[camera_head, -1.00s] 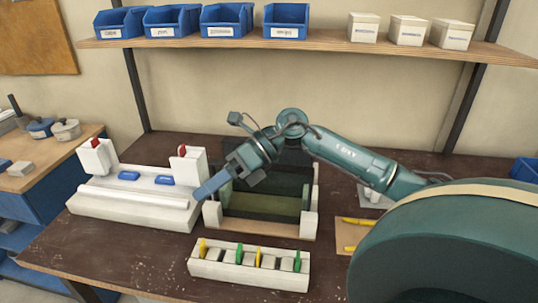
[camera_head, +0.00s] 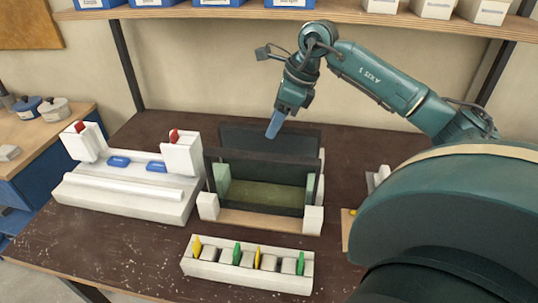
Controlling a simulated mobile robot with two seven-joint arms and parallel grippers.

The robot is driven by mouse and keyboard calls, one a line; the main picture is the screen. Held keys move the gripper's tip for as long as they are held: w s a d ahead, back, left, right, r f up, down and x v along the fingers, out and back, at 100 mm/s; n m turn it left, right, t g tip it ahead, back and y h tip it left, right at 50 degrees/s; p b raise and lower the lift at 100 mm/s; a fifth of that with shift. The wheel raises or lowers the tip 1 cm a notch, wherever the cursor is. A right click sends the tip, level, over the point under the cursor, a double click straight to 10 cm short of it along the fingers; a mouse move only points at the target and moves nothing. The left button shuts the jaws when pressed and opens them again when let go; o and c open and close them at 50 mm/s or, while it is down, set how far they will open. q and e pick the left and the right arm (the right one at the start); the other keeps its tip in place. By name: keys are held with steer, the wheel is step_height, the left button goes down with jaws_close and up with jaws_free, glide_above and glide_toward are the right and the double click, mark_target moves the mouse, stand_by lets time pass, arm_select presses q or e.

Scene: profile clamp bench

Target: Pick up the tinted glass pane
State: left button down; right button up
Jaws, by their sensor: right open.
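Dark, see-through panes stand upright in a low rack with white corner blocks (camera_head: 313,220). The back pane (camera_head: 262,140) looks nearly black. The front pane (camera_head: 215,163) is dark along its frame, and a green surface shows through it. Which of them is the tinted glass pane I cannot tell. My right gripper (camera_head: 273,130) points down with its blue fingers in front of the back pane's upper edge, as seen from the head. It is open and holds nothing; whether it touches the pane I cannot tell. My left gripper is out of view.
A white clamp fixture (camera_head: 130,205) with red knobs and blue pads stands left of the rack. A white holder (camera_head: 245,278) with yellow and green clips lies in front. A shelf (camera_head: 220,12) with bins runs above. Brown bench top (camera_head: 100,250) is bare at the front left.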

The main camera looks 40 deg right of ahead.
steer(key=x, duration=0.1)
steer(key=p+x, duration=0.1)
steer(key=x, duration=0.3)
steer(key=shift+w+d+f, duration=0.1)
steer(key=shift+w+f, duration=0.1)
steer(key=shift+w, duration=0.25)
jaws_close()
steer(key=shift+r, duration=0.1)
